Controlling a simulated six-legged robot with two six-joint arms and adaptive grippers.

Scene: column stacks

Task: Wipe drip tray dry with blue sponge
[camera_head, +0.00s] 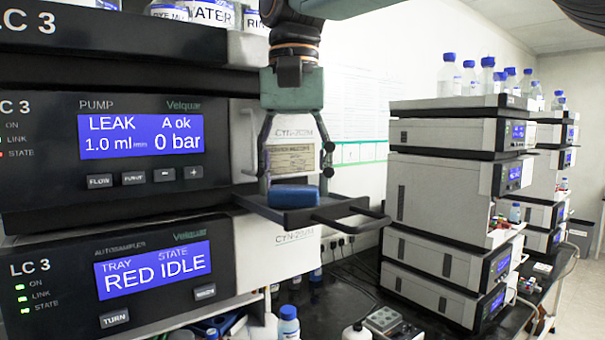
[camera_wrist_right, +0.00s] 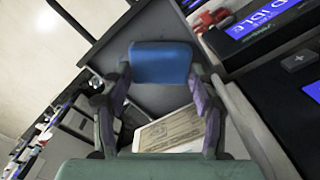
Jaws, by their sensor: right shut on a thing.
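The blue sponge (camera_head: 295,195) is a small rounded block, held between the fingertips of my right gripper (camera_head: 293,172). In the right wrist view, the sponge (camera_wrist_right: 161,62) spans the gap between the two fingertips (camera_wrist_right: 160,75). The gripper points down and is shut on it. The dark drip tray (camera_head: 300,218) juts out of the stack between the pump and the autosampler, with a looped handle at its right. The sponge is at the tray; whether it touches the tray floor is hard to tell. I cannot make out liquid in the tray. My left gripper is not in view.
The pump (camera_head: 140,160) displays LEAK and 0 bar. Bottles (camera_head: 288,322) stand below the tray, and labelled bottles (camera_head: 212,12) stand on top of the stack. Another instrument stack (camera_head: 445,180) stands to the right, with a gap between.

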